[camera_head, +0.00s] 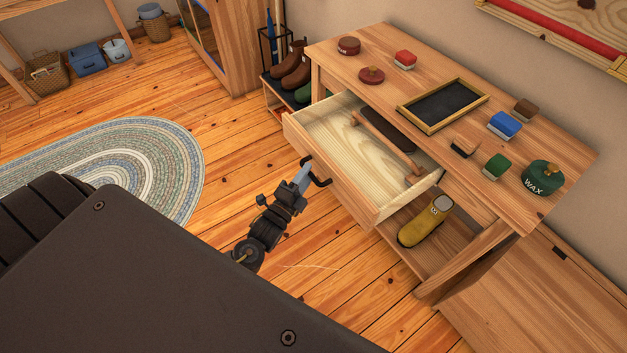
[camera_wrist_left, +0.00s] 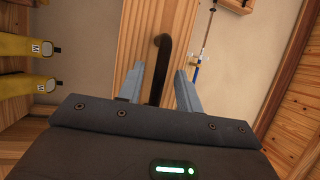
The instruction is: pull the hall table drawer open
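The hall table (camera_head: 385,65) is pine, and its drawer (camera_head: 335,130) stands well out from the body, its pale inside showing. A long dark-and-wood item (camera_head: 387,133) lies in the drawer. The black bar handle (camera_head: 323,181) is on the drawer front and also shows in the left wrist view (camera_wrist_left: 161,65). My left gripper (camera_head: 303,174) is at the handle. In the left wrist view its two fingers (camera_wrist_left: 156,88) stand apart on either side of the handle, with gaps visible on both sides. My right gripper is in neither view.
Brushes, tins, a WAX tin (camera_head: 542,178) and a framed slate (camera_head: 443,105) stand on the tabletop. A yellow boot (camera_head: 425,222) is on the shelf below. A shoe rack (camera_head: 287,95) stands beyond the table. An oval rug (camera_head: 150,160) lies left on clear floor.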

